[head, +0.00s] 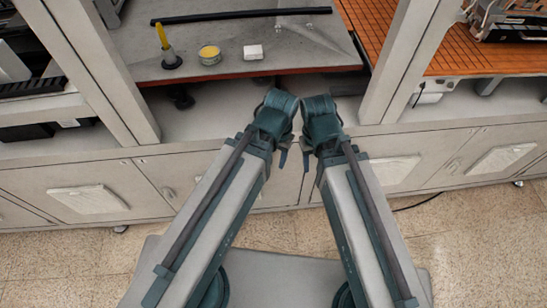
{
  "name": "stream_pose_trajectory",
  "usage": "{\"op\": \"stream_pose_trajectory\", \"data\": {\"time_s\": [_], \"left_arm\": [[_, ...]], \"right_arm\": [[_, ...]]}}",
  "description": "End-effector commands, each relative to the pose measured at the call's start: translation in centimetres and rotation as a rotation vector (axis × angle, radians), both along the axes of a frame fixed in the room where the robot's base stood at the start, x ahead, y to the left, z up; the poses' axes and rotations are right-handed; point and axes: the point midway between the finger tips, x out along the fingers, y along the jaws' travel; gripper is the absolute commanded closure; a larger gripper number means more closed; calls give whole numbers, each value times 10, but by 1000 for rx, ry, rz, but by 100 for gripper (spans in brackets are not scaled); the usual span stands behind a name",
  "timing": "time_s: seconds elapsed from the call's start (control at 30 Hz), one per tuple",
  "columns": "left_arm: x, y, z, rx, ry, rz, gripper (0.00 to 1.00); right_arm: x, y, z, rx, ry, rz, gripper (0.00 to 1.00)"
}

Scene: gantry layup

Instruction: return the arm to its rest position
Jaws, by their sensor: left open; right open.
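My two arms reach up from the bottom of the head view, and their dark teal ends come close together in the middle. My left gripper (282,153) shows only as a small dark part beside the end of the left arm. My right gripper (306,154) shows likewise beside the end of the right arm. Both are open, and I see nothing held in them. Most of each gripper is hidden by my own arm links. Both are in front of the workbench, apart from the things on it.
A grey worktop (225,40) holds a long black rod (240,16), a yellow-handled tool (164,45) in a dark base, a round tin (210,55) and a small white block (253,52). Pale posts (405,55) flank it. Cabinets (90,185) stand below; the tiled floor (480,240) is clear at right.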

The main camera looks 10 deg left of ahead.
Motion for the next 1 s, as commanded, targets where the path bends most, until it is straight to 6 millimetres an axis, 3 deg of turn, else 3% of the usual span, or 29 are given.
{"op": "stream_pose_trajectory", "data": {"time_s": [0.37,0.47,0.7,1.0], "left_arm": [[-4,1,1,40,4,16,49],[-4,1,-6,39,4,16,49],[-4,1,-43,38,3,16,49],[-4,1,-41,38,3,17,49]], "right_arm": [[0,0,0,0,0,0,50],[0,0,-7,0,0,0,50],[0,0,-44,0,0,-1,50],[0,0,-42,0,0,-1,50]]}}
